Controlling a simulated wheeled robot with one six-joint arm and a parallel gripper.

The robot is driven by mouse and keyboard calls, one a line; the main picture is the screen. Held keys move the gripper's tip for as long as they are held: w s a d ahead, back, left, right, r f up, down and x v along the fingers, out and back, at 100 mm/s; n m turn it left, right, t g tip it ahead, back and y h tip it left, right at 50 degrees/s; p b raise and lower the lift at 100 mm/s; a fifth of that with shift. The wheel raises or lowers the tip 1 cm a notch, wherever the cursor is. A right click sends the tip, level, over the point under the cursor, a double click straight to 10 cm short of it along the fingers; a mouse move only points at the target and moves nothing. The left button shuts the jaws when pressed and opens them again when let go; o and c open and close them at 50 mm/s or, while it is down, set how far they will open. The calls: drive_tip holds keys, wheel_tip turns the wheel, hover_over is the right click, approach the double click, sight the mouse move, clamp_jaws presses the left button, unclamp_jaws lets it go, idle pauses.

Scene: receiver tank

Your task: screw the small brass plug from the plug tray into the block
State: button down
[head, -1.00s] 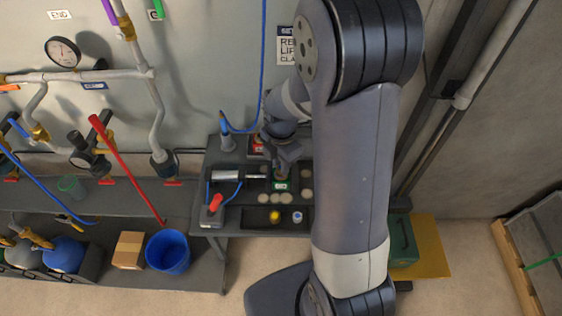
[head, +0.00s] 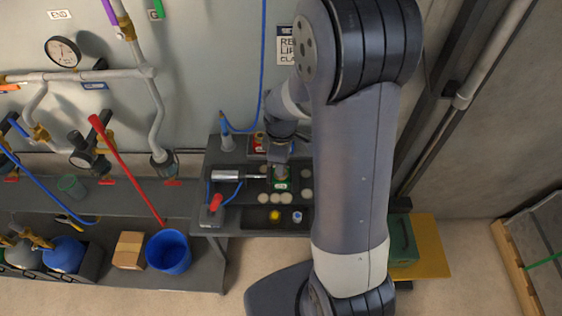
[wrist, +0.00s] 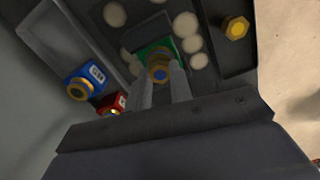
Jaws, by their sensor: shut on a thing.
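My gripper (wrist: 163,88) is shut on a small brass plug (wrist: 159,73) with a bluish centre, held between its fingertips. The plug is in front of the green block (wrist: 146,52) in the wrist view. I cannot tell whether it has entered the block or sits just above it. In the head view my gripper (head: 281,163) is over the green block (head: 280,184), whose front face shows. The plug tray (wrist: 247,67) is at the upper right of the wrist view, with a yellow brass hex plug (wrist: 237,28) in it.
A blue block (wrist: 85,83) and a red block (wrist: 113,103) with brass collars stand left of my fingers in the wrist view. Pale discs (head: 276,198) lie around the green block. A silver cylinder (head: 225,175) lies to its left. A blue-and-white piece (head: 297,216) is in the tray.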

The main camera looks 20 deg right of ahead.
drive_tip(key=m, duration=0.6)
drive_tip(key=shift+m, duration=0.3)
drive_tip(key=m, duration=0.3)
drive_tip(key=shift+m, duration=0.4)
drive_tip(key=c, duration=1.2)
unclamp_jaws()
wheel_tip(320, 180, up, 7)
drive_tip(key=p, duration=0.5)
drive_tip(key=shift+p, duration=0.3)
drive_tip(key=shift+f, duration=0.15)
